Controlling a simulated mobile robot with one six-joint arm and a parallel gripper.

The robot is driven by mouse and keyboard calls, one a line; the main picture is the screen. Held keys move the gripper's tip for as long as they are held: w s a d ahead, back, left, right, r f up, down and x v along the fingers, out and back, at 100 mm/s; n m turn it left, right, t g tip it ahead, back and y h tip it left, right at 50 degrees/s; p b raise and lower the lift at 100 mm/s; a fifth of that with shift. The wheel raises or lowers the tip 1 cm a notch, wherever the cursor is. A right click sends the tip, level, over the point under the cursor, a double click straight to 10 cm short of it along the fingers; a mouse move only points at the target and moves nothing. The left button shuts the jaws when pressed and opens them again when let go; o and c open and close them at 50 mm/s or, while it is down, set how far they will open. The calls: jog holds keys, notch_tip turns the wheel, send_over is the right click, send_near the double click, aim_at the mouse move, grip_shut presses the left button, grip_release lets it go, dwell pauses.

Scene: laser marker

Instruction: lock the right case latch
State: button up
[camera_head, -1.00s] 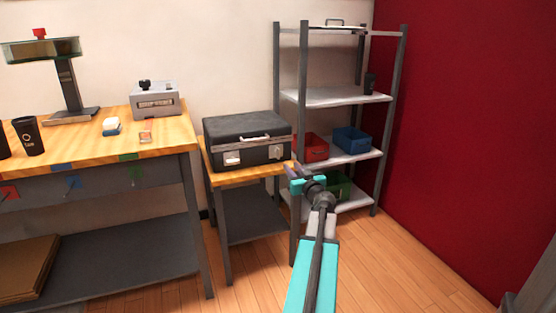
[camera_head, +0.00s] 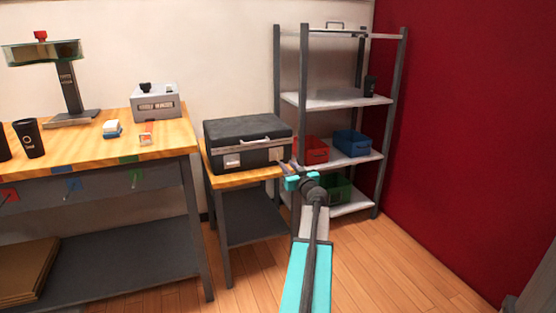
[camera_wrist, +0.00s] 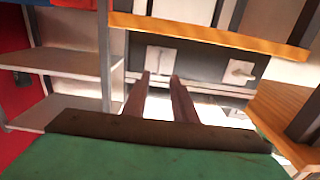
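The closed dark case (camera_head: 250,130) stands on a small wooden-topped table, with a pale handle (camera_head: 255,142) on its front. The left latch (camera_head: 232,160) is a pale plate on the front. The right latch (camera_head: 276,154) is near my gripper (camera_head: 290,164), which is just off the case's front right corner. The wrist view is upside down to the head view. There the right latch (camera_wrist: 158,58) lies beyond my fingertips (camera_wrist: 160,76) and the left latch (camera_wrist: 240,72) is farther right. My fingers are apart, with nothing between them. I cannot tell whether the right latch is locked.
The small table's edge (camera_wrist: 215,35) runs close to the latches. A metal shelf (camera_head: 335,99) with red (camera_head: 311,150), blue (camera_head: 351,142) and green bins (camera_head: 336,190) stands right of the case. A workbench (camera_head: 165,150) is at left. The floor in front is open.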

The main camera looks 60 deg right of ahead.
aim_at(279, 156)
jog(key=shift+x, duration=4.55)
